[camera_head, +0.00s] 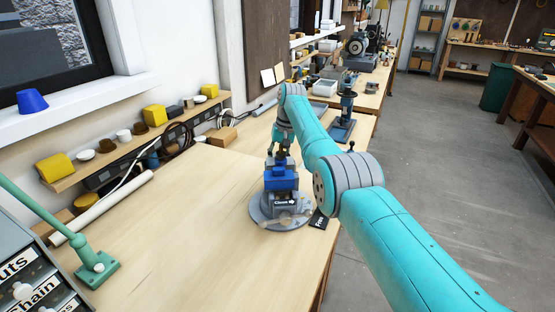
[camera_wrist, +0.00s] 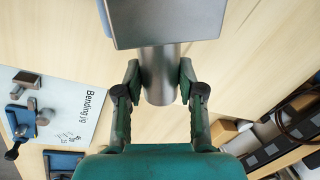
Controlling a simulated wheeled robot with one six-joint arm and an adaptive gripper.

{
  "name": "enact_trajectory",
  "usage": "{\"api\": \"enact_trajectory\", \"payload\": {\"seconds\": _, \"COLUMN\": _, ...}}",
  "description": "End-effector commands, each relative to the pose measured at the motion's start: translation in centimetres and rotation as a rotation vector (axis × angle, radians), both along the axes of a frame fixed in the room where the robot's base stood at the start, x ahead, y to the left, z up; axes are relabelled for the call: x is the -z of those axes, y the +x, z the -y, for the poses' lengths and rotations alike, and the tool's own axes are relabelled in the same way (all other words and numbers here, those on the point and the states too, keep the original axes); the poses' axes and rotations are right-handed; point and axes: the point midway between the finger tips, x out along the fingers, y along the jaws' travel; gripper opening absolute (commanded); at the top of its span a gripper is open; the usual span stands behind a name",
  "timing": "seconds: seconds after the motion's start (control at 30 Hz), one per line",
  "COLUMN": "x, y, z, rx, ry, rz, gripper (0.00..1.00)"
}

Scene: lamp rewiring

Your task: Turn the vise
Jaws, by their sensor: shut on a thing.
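The vise (camera_head: 281,180) stands on the workbench, with a blue body and a dark grey front lettered "Close" with an arrow. It sits on a round grey base plate (camera_head: 262,213). My gripper (camera_wrist: 160,82) is shut on a grey metal cylinder of the vise (camera_wrist: 160,60), with one finger on each side. A grey block of the vise joins the cylinder at the top of the wrist view. In the head view my gripper (camera_head: 281,152) is at the vise's far upper side, small and partly hidden.
A black "Free" tag (camera_head: 318,221) lies beside the base plate. A "Bending jig" board (camera_wrist: 60,105) is on the left in the wrist view. A wall shelf (camera_head: 140,140) holds several small items. The bench left of the vise is clear.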

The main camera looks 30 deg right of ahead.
Motion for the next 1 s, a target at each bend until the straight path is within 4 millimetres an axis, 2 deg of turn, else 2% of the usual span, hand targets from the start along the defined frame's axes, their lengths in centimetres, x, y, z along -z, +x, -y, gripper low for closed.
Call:
{"api": "enact_trajectory", "payload": {"seconds": 0.17, "x": 0.0, "y": 0.0, "z": -0.1, "rx": 0.000, "ry": 0.001, "rz": 0.000, "gripper": 0.00}}
{"api": "enact_trajectory", "payload": {"seconds": 0.2, "x": 0.0, "y": 0.0, "z": -0.1, "rx": 0.000, "ry": 0.001, "rz": 0.000, "gripper": 0.43}}
{"api": "enact_trajectory", "payload": {"seconds": 0.3, "x": 0.0, "y": 0.0, "z": -0.1, "rx": 0.000, "ry": 0.001, "rz": 0.000, "gripper": 0.64}}
{"api": "enact_trajectory", "payload": {"seconds": 0.67, "x": -0.4, "y": 0.0, "z": 0.0, "rx": 0.000, "ry": 0.001, "rz": 0.001, "gripper": 0.64}}
{"api": "enact_trajectory", "payload": {"seconds": 0.77, "x": -1.3, "y": 0.0, "z": 0.2, "rx": 0.000, "ry": 0.000, "rz": 0.002, "gripper": 0.64}}
{"api": "enact_trajectory", "payload": {"seconds": 1.0, "x": -5.9, "y": -0.3, "z": 1.0, "rx": 0.001, "ry": 0.000, "rz": 0.003, "gripper": 0.64}}
